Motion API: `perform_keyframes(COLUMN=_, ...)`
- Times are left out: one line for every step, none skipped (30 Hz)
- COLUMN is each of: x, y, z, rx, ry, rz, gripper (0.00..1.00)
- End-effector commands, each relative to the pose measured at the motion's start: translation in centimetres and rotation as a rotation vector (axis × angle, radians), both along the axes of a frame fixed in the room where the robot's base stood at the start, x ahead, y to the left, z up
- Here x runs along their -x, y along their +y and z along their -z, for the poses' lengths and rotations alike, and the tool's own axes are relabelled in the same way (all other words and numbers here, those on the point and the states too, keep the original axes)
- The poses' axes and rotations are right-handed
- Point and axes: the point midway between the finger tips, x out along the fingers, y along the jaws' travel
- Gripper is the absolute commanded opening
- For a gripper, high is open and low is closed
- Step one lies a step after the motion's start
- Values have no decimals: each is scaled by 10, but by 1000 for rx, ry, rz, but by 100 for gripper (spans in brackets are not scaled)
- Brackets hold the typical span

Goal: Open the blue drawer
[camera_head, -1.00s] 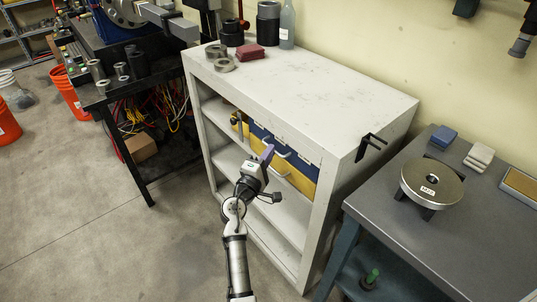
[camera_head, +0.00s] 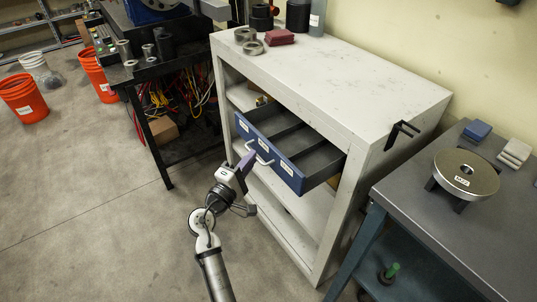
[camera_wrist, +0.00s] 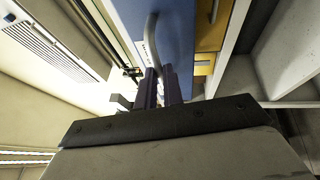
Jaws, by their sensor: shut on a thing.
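The blue drawer (camera_head: 271,151) is pulled out of the white cabinet, and its dark divided inside shows from above. The compartments look empty. My gripper (camera_head: 249,160) is at the drawer's front, shut on its pale curved handle (camera_head: 264,160). In the wrist view the two dark fingers (camera_wrist: 160,85) close around the lower end of the handle (camera_wrist: 152,42), in front of the blue drawer face (camera_wrist: 173,30). A yellow drawer front (camera_wrist: 205,60) shows beside the blue one in the wrist view.
The white cabinet (camera_head: 345,68) has rings, a red block and dark cylinders on top. A grey table (camera_head: 440,235) with a round metal disc (camera_head: 466,172) stands close on the right. Open floor (camera_head: 110,235) lies to the left, with orange buckets (camera_head: 24,98) farther back.

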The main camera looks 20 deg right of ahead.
Motion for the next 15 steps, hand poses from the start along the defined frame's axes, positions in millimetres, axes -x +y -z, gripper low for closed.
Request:
perform_keyframes(x=3, y=9, z=2, rx=-1, ry=0, rz=-2, gripper=0)
perform_keyframes(x=5, y=13, z=2, rx=-1, ry=0, rz=-2, gripper=0)
perform_keyframes(x=7, y=18, z=2, rx=-1, ry=1, rz=-1, gripper=0)
perform_keyframes(x=8, y=22, z=2, rx=-1, ry=1, rz=-1, gripper=0)
perform_keyframes(x=9, y=25, z=2, rx=-1, ry=1, rz=-1, gripper=0)
perform_keyframes(x=10, y=28, z=2, rx=-1, ry=1, rz=0, gripper=0)
perform_keyframes(x=11, y=29, z=1, rx=-1, ry=1, rz=0, gripper=0)
perform_keyframes(x=11, y=31, z=1, rx=-2, ry=1, rz=1, gripper=0)
perform_keyframes(x=12, y=32, z=1, rx=-2, ry=1, rz=1, gripper=0)
perform_keyframes(x=12, y=33, z=1, rx=-1, ry=2, rz=1, gripper=0)
perform_keyframes(x=12, y=34, z=1, rx=0, ry=1, rz=1, gripper=0)
perform_keyframes(x=13, y=34, z=1, rx=0, ry=1, rz=1, gripper=0)
perform_keyframes(x=13, y=34, z=0, rx=0, ry=1, rz=1, gripper=0)
perform_keyframes(x=13, y=34, z=0, rx=0, ry=1, rz=2, gripper=0)
perform_keyframes(x=13, y=34, z=0, rx=0, ry=1, rz=2, gripper=0)
